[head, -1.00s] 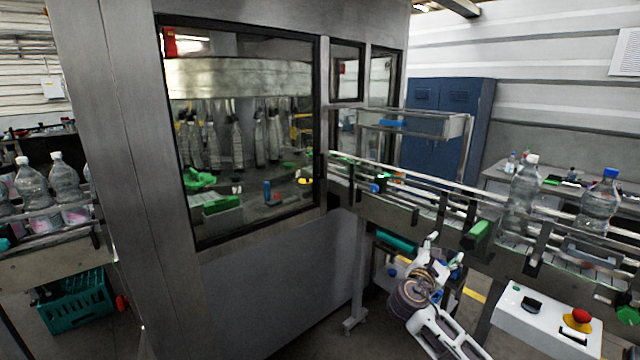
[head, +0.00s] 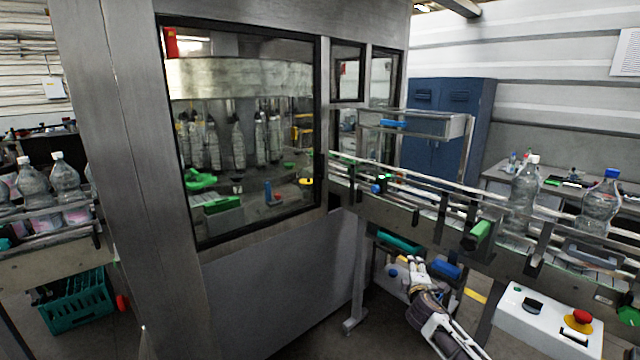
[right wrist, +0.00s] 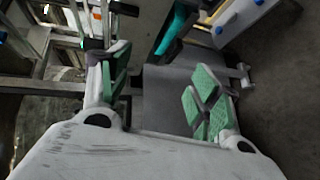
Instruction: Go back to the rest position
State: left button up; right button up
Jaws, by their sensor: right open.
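My right gripper (head: 416,264) is low in front of the conveyor, below its rail, with its arm coming up from the bottom edge in the head view. In the right wrist view the two green-padded fingers of this gripper (right wrist: 160,88) are spread wide apart. Nothing is between the pads; the grey machine panel and floor show behind them. My left gripper does not show in either view.
The conveyor (head: 443,216) runs across the right, carrying a white-capped bottle (head: 523,196) and a blue-capped bottle (head: 600,207). A control box (head: 545,322) with a red button stands close to the right arm. The labeller cabinet (head: 277,290) fills the middle. A green crate (head: 76,302) is at left.

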jog(key=s+d+f+m+g+y, duration=0.1)
jog(key=s+f+m, duration=0.1)
jog(key=f, duration=0.6)
jog(key=s+d+f+m+g+y, duration=0.1)
jog(key=f+m, duration=0.2)
jog(key=f, duration=0.5)
jog(key=s+d+f+m+g, duration=0.1)
jog(key=s+d+f+m, duration=0.1)
jog(key=f, duration=0.6)
jog(key=s+f+m+g, duration=0.3)
jog(key=s+f+g, duration=0.1)
jog(key=s+f, duration=1.5)
jog(key=s+a+f+m+g, duration=0.1)
jog(key=s+f+g, duration=0.1)
jog(key=s+f, duration=0.75)
jog(key=s+a+f+m+g, duration=0.15)
jog(key=s+f, duration=0.45)
jog(key=s, duration=0.6)
jog(key=s+a+f+g, duration=0.1)
jog(key=s+a+f, duration=0.1)
jog(key=s, duration=1)
jog(key=s+a+f+g+y, duration=0.1)
jog(key=s+a+f+g, duration=0.1)
jog(key=s, duration=1.1)
jog(key=shift+s+a+f, duration=0.3)
jog(key=shift+a+f, duration=0.15)
jog(key=shift+a, duration=0.75)
jog(key=shift+s, duration=0.1)
